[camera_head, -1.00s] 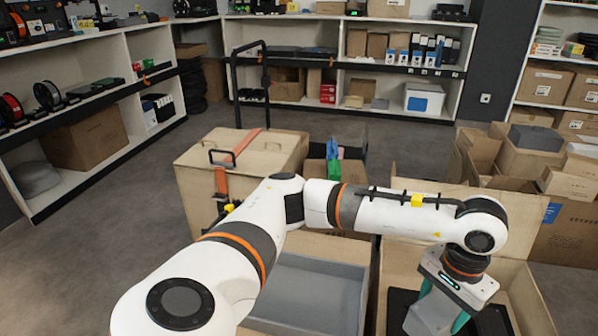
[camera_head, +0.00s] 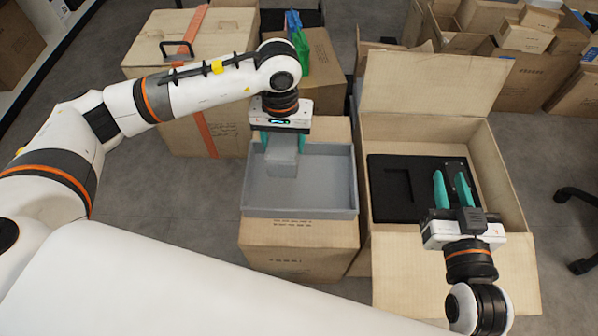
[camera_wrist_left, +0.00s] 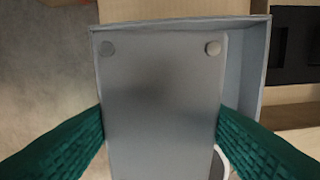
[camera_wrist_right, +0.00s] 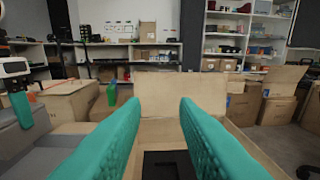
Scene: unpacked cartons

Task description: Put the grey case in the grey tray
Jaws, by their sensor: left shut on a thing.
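The grey case (camera_head: 283,158) is held by my left gripper (camera_head: 283,146), whose teal fingers are on its two sides. In the left wrist view the case (camera_wrist_left: 160,100) fills the space between the fingers, with two round spots near its far edge. The grey tray (camera_head: 335,197) sits on a carton, and the case is over it, toward its back left. I cannot tell whether the case touches the tray floor. My right gripper (camera_head: 453,187) is open and empty above the black foam insert in the open carton; its parted fingers also show in the right wrist view (camera_wrist_right: 160,115).
The open carton (camera_head: 500,170) with the black foam insert (camera_head: 385,205) stands right of the tray. More cartons (camera_head: 510,70) are at the back right.

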